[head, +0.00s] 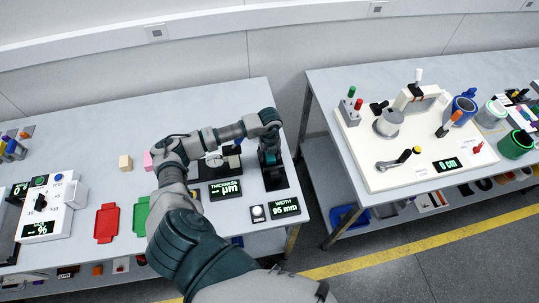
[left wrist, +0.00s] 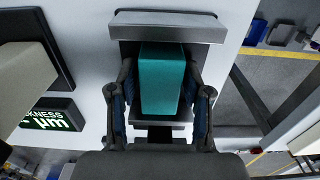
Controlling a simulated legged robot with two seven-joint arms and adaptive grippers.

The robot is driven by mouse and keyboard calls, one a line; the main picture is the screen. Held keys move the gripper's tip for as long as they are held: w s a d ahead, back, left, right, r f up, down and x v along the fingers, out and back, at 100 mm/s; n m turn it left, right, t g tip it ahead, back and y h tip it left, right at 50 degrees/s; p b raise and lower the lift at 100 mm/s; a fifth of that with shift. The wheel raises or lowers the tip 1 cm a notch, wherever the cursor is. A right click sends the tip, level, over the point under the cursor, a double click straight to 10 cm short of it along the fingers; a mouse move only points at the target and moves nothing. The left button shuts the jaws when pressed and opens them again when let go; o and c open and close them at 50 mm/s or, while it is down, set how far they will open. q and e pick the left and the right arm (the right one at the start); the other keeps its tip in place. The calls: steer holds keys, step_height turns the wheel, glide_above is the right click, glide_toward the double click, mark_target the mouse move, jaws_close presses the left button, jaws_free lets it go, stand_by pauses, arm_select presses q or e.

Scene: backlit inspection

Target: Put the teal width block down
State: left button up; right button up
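The teal width block (left wrist: 162,78) stands between the fingers of my left gripper (left wrist: 161,75) in the left wrist view. A finger lies along each side of it, and the fingers look closed on it. The block is at the grey jaws of the width gauge (left wrist: 165,28); whether it rests on the gauge cannot be told. In the head view my left gripper (head: 269,153) points down over the gauge's black base (head: 275,181). The width display (head: 285,208) reads 95 mm. My right gripper is out of view.
The thickness display (head: 225,188) and its gauge stand just left. A red tray (head: 107,223), a green tray (head: 141,214), a pink block (head: 148,160) and a beige block (head: 125,162) lie farther left. A gap separates this table from the right table with its white board (head: 355,140).

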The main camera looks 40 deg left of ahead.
arm_select(q)
steer(key=shift+d, duration=0.3)
steer(key=shift+d+r, duration=0.1)
steer(key=shift+r, duration=0.4)
step_height(320, 180, up, 11)
steer(key=shift+b, duration=0.35)
steer(key=shift+r, duration=0.1)
steer(key=shift+a, duration=0.2)
